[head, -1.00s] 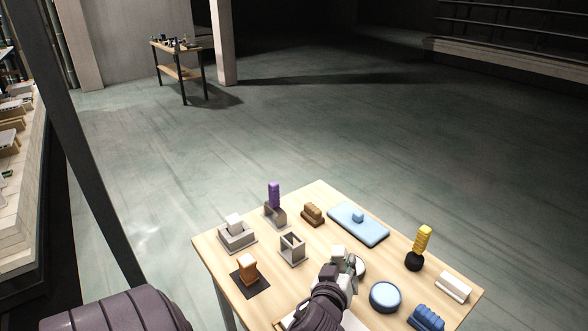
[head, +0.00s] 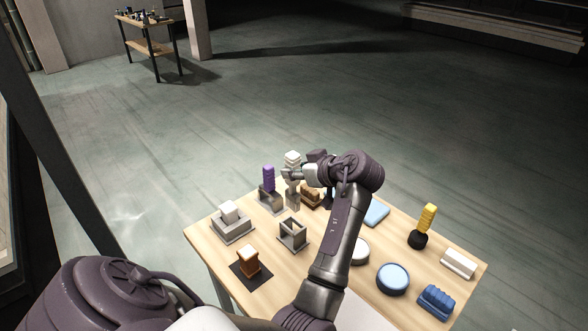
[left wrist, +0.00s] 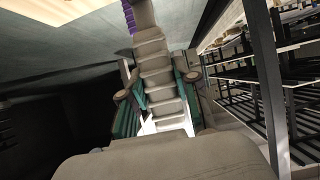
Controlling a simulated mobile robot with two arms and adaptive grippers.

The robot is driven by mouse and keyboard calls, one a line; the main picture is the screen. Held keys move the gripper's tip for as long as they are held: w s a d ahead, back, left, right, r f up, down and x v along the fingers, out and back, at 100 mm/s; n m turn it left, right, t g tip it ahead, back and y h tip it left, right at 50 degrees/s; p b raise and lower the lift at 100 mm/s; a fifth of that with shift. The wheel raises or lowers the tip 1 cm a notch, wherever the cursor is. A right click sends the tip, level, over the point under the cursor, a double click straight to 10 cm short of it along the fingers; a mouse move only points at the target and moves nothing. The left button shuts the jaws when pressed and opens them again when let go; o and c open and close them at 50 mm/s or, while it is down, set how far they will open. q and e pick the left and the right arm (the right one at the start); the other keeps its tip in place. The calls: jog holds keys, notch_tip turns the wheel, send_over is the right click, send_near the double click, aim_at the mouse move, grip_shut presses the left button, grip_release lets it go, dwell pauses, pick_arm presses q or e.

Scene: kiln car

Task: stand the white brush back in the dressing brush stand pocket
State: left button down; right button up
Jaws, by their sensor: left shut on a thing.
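The white brush (head: 292,158), with a ridged handle, is upright in my left gripper (head: 291,174), above the back of the table. In the left wrist view, the ridged handle (left wrist: 152,65) runs between the green-padded fingers (left wrist: 160,108), which are shut on it. A grey open-topped pocket (head: 292,234) stands empty nearer the front, apart from the brush. Another grey holder (head: 270,202) holds a purple brush (head: 268,178), just left of the white brush. I cannot tell from its look which holder is the dressing brush stand. My right gripper is not in view.
A grey stepped block (head: 232,225) and an orange-brown block on a dark mat (head: 250,262) stand at left. A brown brush (head: 311,195) is close behind my gripper. A yellow-handled brush (head: 425,222), round blue tin (head: 392,279) and blue brush (head: 436,300) stand at right.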

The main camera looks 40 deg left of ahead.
aim_at(295, 190)
pick_arm(q)
jog(key=shift+f+b, duration=0.9)
jog(key=shift+f, duration=0.2)
notch_tip(295, 190, down, 3)
jog(key=shift+r+b, duration=0.1)
jog(key=shift+b, duration=0.9)
jog(key=shift+f, duration=0.25)
jog(key=shift+f, duration=0.1)
jog(key=shift+f+b, duration=0.15)
jog(key=shift+b, duration=0.2)
jog(key=shift+f+b, duration=0.35)
